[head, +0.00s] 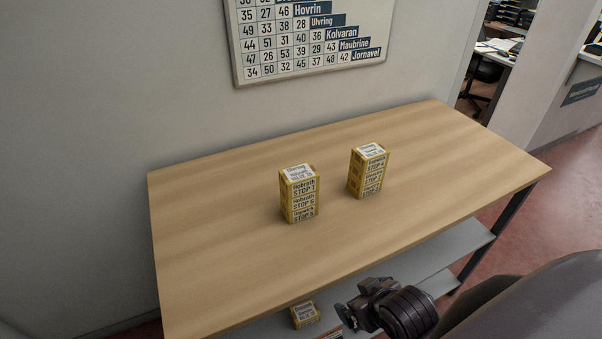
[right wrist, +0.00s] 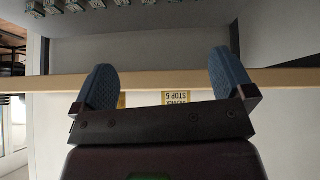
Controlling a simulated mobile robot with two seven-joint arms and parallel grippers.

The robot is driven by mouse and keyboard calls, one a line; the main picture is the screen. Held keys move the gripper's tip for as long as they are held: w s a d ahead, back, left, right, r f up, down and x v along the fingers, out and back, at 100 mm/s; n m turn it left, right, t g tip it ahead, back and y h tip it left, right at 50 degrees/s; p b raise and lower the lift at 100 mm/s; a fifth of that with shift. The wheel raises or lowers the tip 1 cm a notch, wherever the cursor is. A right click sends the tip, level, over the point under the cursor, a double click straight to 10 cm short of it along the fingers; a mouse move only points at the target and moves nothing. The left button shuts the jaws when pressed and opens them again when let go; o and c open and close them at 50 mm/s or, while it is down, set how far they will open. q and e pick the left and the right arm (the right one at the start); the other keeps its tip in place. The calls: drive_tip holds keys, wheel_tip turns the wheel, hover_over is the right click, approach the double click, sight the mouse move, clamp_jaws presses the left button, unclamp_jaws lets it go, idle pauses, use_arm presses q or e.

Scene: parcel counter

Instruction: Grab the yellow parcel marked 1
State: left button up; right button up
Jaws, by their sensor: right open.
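A yellow parcel (head: 299,186) labelled "STOP 1" is the top one of the left stack on the wooden table. Two yellow parcels under it (head: 303,209) read STOP 6 and STOP 5. My right gripper (head: 352,304) is below and in front of the table's front edge in the head view, apart from the stacks. In the right wrist view, its two blue fingers (right wrist: 165,80) are spread with nothing between them. That view is upside down and shows part of a yellow parcel (right wrist: 177,98) past the table edge. My left gripper is not in view.
A second yellow stack (head: 367,172) stands right of the first on the table (head: 210,240). Another small yellow parcel (head: 305,314) is on the grey lower shelf (head: 450,262). A number board (head: 310,40) hangs on the wall. Much of the tabletop is clear.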

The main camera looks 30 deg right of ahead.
sight(304, 181)
drive_tip(key=w+r+t, duration=0.1)
drive_tip(key=w+r, duration=0.1)
drive_tip(key=w, duration=0.1)
drive_tip(key=w+r+m+t+h+p, duration=0.1)
drive_tip(key=w+r+t, duration=0.1)
drive_tip(key=w+r, duration=0.1)
drive_tip(key=w+d+r+t+p, duration=0.1)
drive_tip(key=w+r, duration=0.1)
drive_tip(key=shift+w+r+m+t+h, duration=0.25)
drive_tip(key=shift+w+m+t+h, duration=0.15)
drive_tip(key=w+a+r+t+y+p, duration=0.1)
drive_tip(key=w+a+r+t, duration=0.1)
drive_tip(key=w+r+t, duration=0.45)
drive_tip(key=shift+n+g, duration=0.25)
drive_tip(key=shift+n, duration=0.05)
drive_tip(key=shift+w+d+p, duration=0.2)
drive_tip(key=shift+w+p, duration=0.55)
drive_tip(key=shift+w, duration=4.95)
drive_tip(key=shift+c, duration=0.3)
drive_tip(key=c, duration=0.7)
